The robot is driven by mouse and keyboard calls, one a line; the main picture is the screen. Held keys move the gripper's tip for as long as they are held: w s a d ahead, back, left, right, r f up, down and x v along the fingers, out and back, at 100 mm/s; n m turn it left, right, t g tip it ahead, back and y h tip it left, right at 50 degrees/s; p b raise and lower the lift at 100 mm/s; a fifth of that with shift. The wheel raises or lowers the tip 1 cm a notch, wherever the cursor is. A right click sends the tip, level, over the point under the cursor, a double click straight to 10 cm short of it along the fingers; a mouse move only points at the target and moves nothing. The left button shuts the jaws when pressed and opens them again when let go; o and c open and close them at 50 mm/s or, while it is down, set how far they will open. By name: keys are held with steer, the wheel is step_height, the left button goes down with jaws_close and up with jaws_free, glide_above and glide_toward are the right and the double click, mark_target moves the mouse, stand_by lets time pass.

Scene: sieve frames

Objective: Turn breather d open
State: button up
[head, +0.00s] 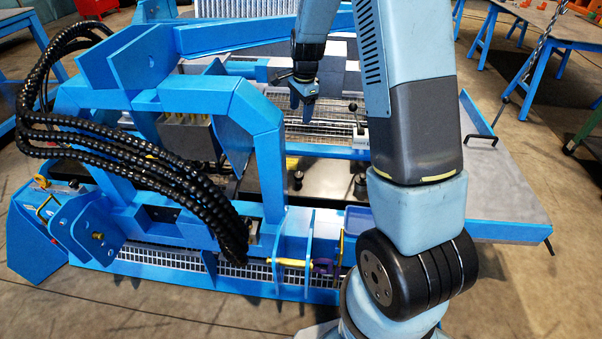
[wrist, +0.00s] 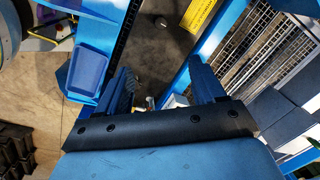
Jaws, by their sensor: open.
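My gripper (head: 306,108) hangs over the blue sieve machine in the head view, fingers pointing down. In the wrist view its two dark fingers (wrist: 164,88) are spread apart with nothing held. A small pale fitting (wrist: 150,102) shows between the fingers, partly hidden by the gripper body; I cannot tell whether it is a breather. In the head view a short black-capped fitting (head: 298,179) and another one (head: 360,187) stand on the dark plate. A black ball-topped lever (head: 353,108) stands behind them. No letter is readable, so I cannot tell which part is breather d.
The blue frame (head: 268,165) and black ribbed hoses (head: 120,165) rise on the left. The dark plate (wrist: 160,45) lies below the gripper. A yellow label (wrist: 198,16), wire mesh (wrist: 262,45) and a blue bin (wrist: 88,72) are around it. My arm covers the right-centre.

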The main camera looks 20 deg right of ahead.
mark_target(300, 174)
steer(key=w+f+m, duration=0.1)
steer(key=f, duration=0.9)
steer(key=w+f+m+g, duration=0.1)
steer(key=w+f+m, duration=0.1)
steer(key=f, duration=0.9)
steer(key=w+f+m, duration=0.1)
steer(key=f, duration=1)
steer(key=shift+w+d+f+m+h, duration=0.15)
steer(key=shift+d+m+h, duration=0.15)
steer(key=shift+m, duration=0.1)
steer(key=shift+c, duration=0.3)
